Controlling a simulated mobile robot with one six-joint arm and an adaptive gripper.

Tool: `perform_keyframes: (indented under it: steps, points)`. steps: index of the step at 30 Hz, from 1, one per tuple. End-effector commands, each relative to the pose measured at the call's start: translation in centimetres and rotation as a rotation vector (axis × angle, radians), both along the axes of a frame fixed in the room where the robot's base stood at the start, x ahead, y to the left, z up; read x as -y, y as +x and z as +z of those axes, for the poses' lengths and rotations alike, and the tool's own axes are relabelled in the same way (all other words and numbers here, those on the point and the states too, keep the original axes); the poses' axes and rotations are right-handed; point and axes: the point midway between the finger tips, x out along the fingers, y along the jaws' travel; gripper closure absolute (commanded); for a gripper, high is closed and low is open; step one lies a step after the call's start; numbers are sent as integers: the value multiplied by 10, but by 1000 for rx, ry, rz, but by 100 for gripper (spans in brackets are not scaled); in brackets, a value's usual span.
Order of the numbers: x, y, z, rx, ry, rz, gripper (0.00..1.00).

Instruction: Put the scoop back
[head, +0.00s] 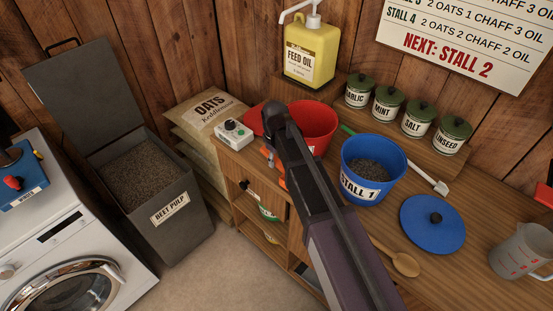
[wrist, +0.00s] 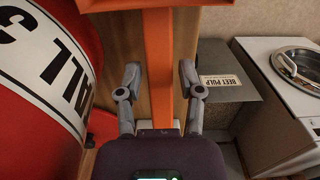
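An orange tool, seemingly the scoop, shows in the wrist view as a long straight handle (wrist: 158,60) with a wider orange part at the top edge. Only small orange bits (head: 282,184) of it show in the head view, beside my arm. My gripper (wrist: 160,77) has a finger on each side of the handle, with a narrow gap visible, so it looks open around it. In the head view my gripper (head: 270,157) is at the counter's left end, by the red bucket (head: 316,118). My arm hides most of the scoop.
A blue bucket labelled Stall 1 (head: 372,187) with dark feed, a blue lid (head: 432,224), a wooden spoon (head: 403,262) and a jug (head: 520,252) stand on the counter. An open beet pulp bin (head: 172,208) stands on the floor beside a washing machine (head: 60,245).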

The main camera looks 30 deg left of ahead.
Motion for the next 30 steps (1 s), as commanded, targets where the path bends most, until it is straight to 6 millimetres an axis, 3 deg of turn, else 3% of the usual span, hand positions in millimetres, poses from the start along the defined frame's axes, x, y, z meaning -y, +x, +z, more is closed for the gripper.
perform_keyframes:
  steps: [17,30]
  points:
    - [0,0,3,0,0,0,28]
    - [0,0,32,0,0,0,28]
